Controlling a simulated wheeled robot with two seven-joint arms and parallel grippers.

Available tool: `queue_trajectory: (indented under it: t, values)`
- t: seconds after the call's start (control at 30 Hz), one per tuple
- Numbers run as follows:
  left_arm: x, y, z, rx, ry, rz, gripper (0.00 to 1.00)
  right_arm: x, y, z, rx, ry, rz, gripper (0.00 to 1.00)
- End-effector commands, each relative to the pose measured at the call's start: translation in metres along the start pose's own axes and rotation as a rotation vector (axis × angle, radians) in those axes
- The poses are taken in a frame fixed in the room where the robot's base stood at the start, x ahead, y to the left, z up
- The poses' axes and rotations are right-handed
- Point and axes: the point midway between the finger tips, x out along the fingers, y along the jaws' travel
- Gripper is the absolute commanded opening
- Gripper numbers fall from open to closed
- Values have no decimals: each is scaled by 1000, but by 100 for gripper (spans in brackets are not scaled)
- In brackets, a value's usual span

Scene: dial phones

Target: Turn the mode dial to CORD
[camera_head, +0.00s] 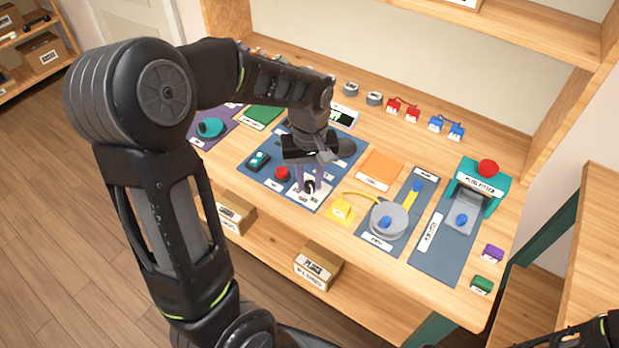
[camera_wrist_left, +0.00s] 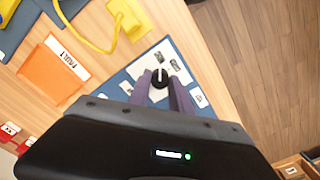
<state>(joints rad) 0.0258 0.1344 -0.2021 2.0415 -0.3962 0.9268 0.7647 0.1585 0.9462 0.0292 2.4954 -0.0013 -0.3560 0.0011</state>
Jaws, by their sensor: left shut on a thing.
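The mode dial (camera_wrist_left: 160,78) is a small black knob with a light pointer line, on a white label plate (camera_wrist_left: 152,62) with small printed marks that I cannot read. In the head view the dial (camera_head: 309,187) sits at the front corner of a blue panel (camera_head: 259,179). My left gripper (camera_head: 306,182) points down over it, and its purple fingers (camera_wrist_left: 162,90) are shut on the dial, one on each side. The pointer's setting is too small to tell for sure. My right gripper is not in view; only a bit of dark arm shows at the bottom right.
A red button (camera_head: 282,173) and a teal switch box (camera_head: 258,160) stand left of the dial. A yellow block with a cord (camera_head: 340,208), a grey round reel (camera_head: 388,221) and an orange mat (camera_head: 380,169) lie to the right. A teal press (camera_head: 478,187) stands farther right.

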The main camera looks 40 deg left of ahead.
Motion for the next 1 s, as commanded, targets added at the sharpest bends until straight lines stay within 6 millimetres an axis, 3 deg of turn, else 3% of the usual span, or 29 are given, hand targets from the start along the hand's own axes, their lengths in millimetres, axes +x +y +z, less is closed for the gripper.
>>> queue_trajectory:
  t: [0.57,1.0]
  values:
    - [0,0,0,43,0,0,0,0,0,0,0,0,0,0]
    - [0,0,0,319,1,0,0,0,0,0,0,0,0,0]
